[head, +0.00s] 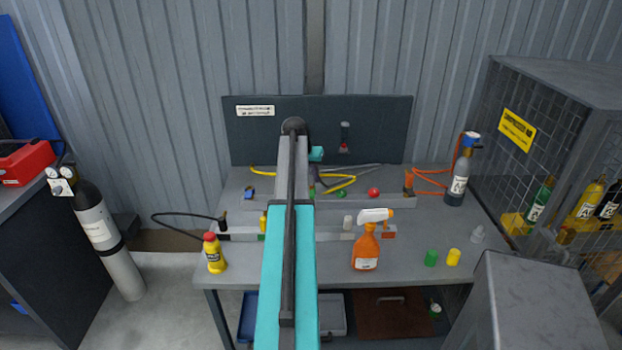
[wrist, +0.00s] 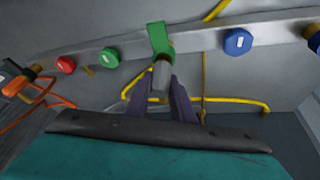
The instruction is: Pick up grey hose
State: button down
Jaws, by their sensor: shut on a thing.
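The grey hose (head: 362,168) lies along the back of the workbench, with its thin grey length running right from near my gripper (head: 314,174). In the wrist view my gripper (wrist: 163,88) has its two dark fingers closed around a short grey cylindrical piece (wrist: 162,73), which looks like the hose's end. A green bracket (wrist: 159,38) on the rail stands right at the tip of that piece; I cannot tell whether they touch. My arm hides much of the middle of the bench in the head view.
A yellow hose (head: 340,182) lies close around the gripper. The rail (wrist: 200,40) carries red, green and blue knobs. An orange spray bottle (head: 366,248) and yellow bottle (head: 214,254) stand in front. An orange hose (head: 432,182) and grey cylinder (head: 458,178) are at right.

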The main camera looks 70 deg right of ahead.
jog(key=shift+d+r+b, duration=0.1)
jog(key=shift+r+b, duration=0.5)
jog(key=shift+r, duration=1.05)
jog(key=s+a+r+b, duration=0.1)
jog(key=s+a, duration=0.2)
jog(key=a, duration=0.4)
jog(key=s+a+b, duration=0.2)
jog(key=a, duration=0.6)
jog(key=shift+s+r, duration=0.4)
jog(key=shift+r+p, duration=0.3)
jog(key=shift+r, duration=0.05)
